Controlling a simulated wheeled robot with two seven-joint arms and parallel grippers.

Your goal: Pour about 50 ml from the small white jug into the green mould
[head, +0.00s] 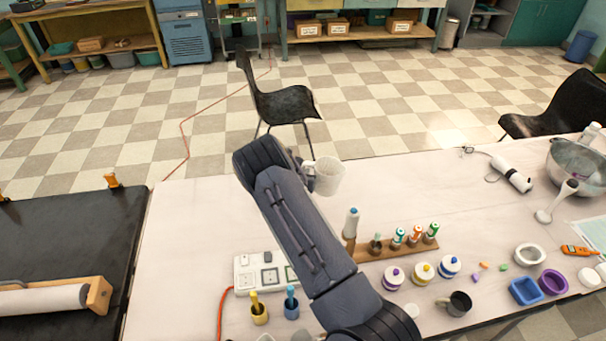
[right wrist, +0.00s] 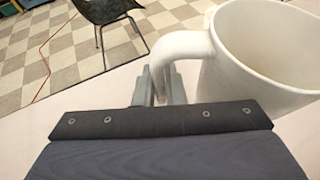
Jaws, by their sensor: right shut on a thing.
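The small white jug (head: 329,178) is held above the far part of the white table, left of the middle. My right gripper (head: 308,171) is shut on its handle. The right wrist view shows the jug (right wrist: 255,60) close at the right, with its handle between the fingers (right wrist: 160,88). The jug looks roughly upright, its open mouth facing up; I cannot tell the liquid level inside. My arm covers part of the table. My left gripper is not in view.
A wooden rack (head: 385,251) with coloured bottles, several lidded jars, a grey mug (head: 459,303), and white (head: 529,254), blue (head: 525,291) and purple (head: 553,282) moulds stand right of my arm. A steel bowl (head: 577,165) is far right. The table's far middle is clear.

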